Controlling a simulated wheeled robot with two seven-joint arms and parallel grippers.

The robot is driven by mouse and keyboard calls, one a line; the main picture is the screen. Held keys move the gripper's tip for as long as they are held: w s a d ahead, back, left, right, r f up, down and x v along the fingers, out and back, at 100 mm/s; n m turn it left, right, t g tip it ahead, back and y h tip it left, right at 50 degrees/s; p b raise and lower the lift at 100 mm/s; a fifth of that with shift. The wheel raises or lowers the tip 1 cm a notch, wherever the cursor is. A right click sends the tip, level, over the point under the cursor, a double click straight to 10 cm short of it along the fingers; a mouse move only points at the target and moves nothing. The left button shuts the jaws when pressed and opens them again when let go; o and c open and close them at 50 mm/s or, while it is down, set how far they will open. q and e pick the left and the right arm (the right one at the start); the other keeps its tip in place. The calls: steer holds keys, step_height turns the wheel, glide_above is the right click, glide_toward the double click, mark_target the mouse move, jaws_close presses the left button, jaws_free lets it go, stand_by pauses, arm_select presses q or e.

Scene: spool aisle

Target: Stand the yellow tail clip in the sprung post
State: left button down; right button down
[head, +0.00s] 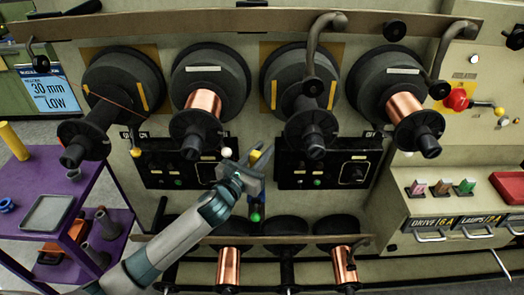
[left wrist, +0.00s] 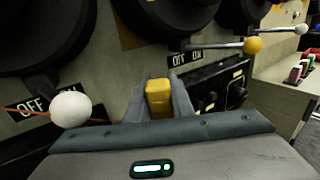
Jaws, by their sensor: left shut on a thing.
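The yellow tail clip (left wrist: 158,98) is between the two grey fingers of my left gripper (left wrist: 160,95) in the left wrist view, with its end face showing. In the head view my left gripper (head: 262,156) is in front of the machine face, between the two dark control panels, and a bit of yellow shows at its fingers. It is shut on the clip, clear of the levers beside it. Just below it are a small blue and yellow part and a green knob (head: 256,216). I cannot tell the sprung post for certain. My right gripper is not in view.
Several black spools, some wound with copper (head: 204,105), stick out above. Levers with a white ball (left wrist: 71,109) and a yellow ball (left wrist: 253,46) flank the gripper. A purple trolley (head: 66,185) stands at left and a red tray (head: 508,188) at right.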

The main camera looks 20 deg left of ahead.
arm_select(q)
step_height(320, 180, down, 7)
steer(key=b, duration=0.6)
stand_by(0.4)
steer(key=shift+f, duration=0.1)
